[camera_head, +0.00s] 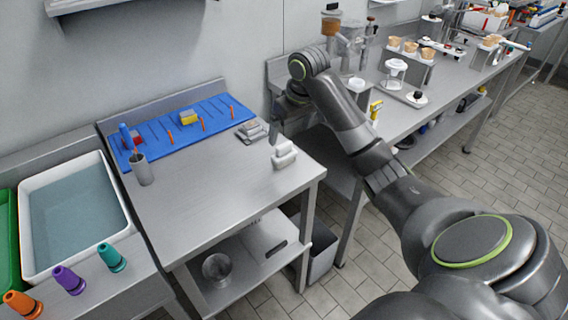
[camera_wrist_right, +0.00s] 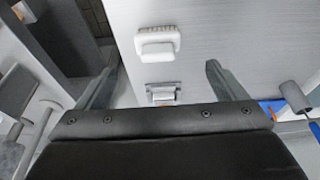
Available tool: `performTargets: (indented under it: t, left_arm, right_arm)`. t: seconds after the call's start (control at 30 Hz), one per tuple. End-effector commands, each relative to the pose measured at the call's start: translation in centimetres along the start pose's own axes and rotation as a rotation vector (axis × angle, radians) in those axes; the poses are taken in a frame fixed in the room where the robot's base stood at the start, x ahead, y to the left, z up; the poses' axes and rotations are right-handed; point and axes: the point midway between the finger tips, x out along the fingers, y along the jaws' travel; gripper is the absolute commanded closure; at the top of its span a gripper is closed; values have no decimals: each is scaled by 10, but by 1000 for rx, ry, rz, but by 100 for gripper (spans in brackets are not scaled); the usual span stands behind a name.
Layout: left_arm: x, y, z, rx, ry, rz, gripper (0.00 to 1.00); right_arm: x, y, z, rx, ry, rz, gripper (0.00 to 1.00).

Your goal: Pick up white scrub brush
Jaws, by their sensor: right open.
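The white scrub brush (camera_head: 284,155) sits at the right edge of the metal table in the head view. In the right wrist view the brush (camera_wrist_right: 158,46) shows a white body with a tan bristle strip along its upper side. My right gripper (camera_wrist_right: 160,70) is open and empty, its two fingers spread wide. The brush appears beyond the fingertips, between their lines, apart from both. In the head view my right gripper (camera_head: 287,108) is at the table's far right corner, mostly hidden by its own wrist. My left gripper is not in view.
Grey stacked items (camera_head: 252,131) lie just behind the brush. A blue mat (camera_head: 180,128) with a yellow sponge (camera_head: 189,118) lies at the back. A grey cup (camera_head: 144,172) stands left. The table's front middle is clear. A water-filled basin (camera_head: 28,245) is farther left.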

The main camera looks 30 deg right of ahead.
Motion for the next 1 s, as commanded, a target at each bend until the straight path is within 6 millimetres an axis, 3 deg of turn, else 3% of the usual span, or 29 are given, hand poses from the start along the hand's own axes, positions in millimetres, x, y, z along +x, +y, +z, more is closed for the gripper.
performTargets:
  t: [0.03, 0.4, 0.77, 1.0]
  left_arm:
    - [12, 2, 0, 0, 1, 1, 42]
    - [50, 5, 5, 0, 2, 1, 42]
    - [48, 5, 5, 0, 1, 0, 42]
    - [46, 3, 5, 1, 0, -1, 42]
  right_arm:
    - [11, 0, 1, 0, 1, -1, 9]
    - [46, 0, 1, 0, 1, 0, 9]
    - [74, 0, -2, 0, -2, -2, 9]
    - [109, 4, -7, 1, -3, -2, 9]
